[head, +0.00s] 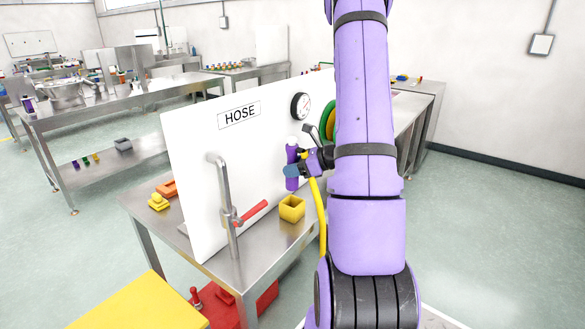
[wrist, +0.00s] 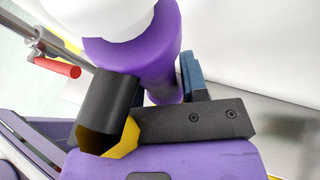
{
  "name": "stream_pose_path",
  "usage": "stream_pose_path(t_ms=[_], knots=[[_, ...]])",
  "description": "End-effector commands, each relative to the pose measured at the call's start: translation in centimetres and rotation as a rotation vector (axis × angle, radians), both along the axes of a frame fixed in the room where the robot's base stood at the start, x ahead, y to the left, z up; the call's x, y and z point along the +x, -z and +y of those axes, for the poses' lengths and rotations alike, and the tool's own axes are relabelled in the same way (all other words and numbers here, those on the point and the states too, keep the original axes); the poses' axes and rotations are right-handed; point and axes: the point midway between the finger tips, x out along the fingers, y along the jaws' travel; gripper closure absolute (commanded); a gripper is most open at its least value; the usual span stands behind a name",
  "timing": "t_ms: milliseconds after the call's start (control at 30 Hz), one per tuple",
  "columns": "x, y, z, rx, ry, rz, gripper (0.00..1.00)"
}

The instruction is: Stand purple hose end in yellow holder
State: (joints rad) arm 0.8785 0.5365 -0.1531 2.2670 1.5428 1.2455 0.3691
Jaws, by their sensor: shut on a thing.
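The purple hose end (head: 292,181) is roughly upright, above the table and in front of the white panel. My gripper (head: 297,169) is shut on it from the right. In the wrist view the purple hose end (wrist: 165,50) with its white tip (wrist: 105,14) lies between the fingers of my gripper (wrist: 155,92). The yellow holder (head: 292,211) is an open square cup on the table, below the hose end and apart from it. A yellow piece low in the wrist view is partly hidden; I cannot tell what it is.
The white HOSE panel (head: 205,170) stands behind the hose end, with a gauge (head: 300,106). A metal pipe (head: 224,195) with a red lever (head: 252,212) stands left of the holder. The yellow hose (head: 320,215) hangs at the holder's right. Orange and yellow blocks (head: 160,195) lie farther left.

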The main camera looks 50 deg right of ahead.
Motion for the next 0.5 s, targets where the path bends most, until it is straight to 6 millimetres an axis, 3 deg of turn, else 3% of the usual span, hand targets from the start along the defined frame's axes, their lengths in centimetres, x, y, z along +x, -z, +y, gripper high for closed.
stream_pose_path(t_ms=[500], knots=[[0.01,0.31,-0.02,0.0,0.0,0.0,0.9]])
